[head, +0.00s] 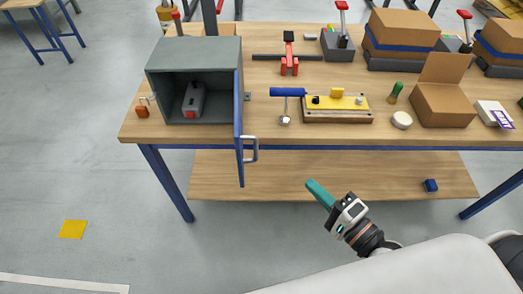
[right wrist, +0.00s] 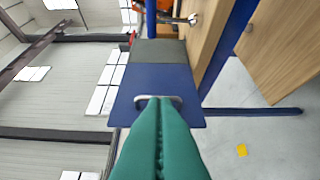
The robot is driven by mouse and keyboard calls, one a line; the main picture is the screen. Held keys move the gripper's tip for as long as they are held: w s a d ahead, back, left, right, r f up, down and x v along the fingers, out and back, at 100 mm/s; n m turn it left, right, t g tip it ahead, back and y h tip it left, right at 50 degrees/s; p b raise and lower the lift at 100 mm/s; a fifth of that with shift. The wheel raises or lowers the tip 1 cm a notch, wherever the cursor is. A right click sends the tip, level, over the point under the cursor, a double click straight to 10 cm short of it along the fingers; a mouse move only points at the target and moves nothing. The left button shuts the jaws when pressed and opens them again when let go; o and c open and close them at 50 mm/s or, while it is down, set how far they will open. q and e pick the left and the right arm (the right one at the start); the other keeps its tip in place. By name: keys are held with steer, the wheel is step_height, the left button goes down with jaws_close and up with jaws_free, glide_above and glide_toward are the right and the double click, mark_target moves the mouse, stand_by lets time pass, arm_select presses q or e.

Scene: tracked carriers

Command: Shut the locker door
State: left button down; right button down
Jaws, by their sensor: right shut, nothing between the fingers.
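A grey locker (head: 195,55) stands on the left end of the workbench. Its blue door (head: 239,125) hangs wide open from the right side, swung out past the bench's front edge. The door carries a metal handle (head: 252,150) on its right face. A grey object with a red end (head: 193,100) is inside the locker. My right gripper (head: 320,194) is shut and empty, to the right of and below the handle in the head view. In the right wrist view the shut green fingers (right wrist: 160,115) point at the blue door (right wrist: 165,85), overlapping its handle (right wrist: 158,98); contact cannot be told.
The wooden workbench (head: 270,125) has a lower shelf (head: 260,175) with a small blue block (head: 430,185). A blue-handled tool (head: 288,92), a yellow-topped fixture (head: 350,103) and cardboard boxes (head: 445,100) stand right of the locker. Floor before the bench is clear.

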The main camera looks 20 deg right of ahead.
steer(key=s+a+p+x, duration=0.1)
steer(key=a+p+x, duration=0.1)
steer(key=x, duration=1.1)
steer(key=shift+a+p, duration=0.2)
steer(key=shift+p, duration=0.65)
steer(key=shift+s, duration=0.1)
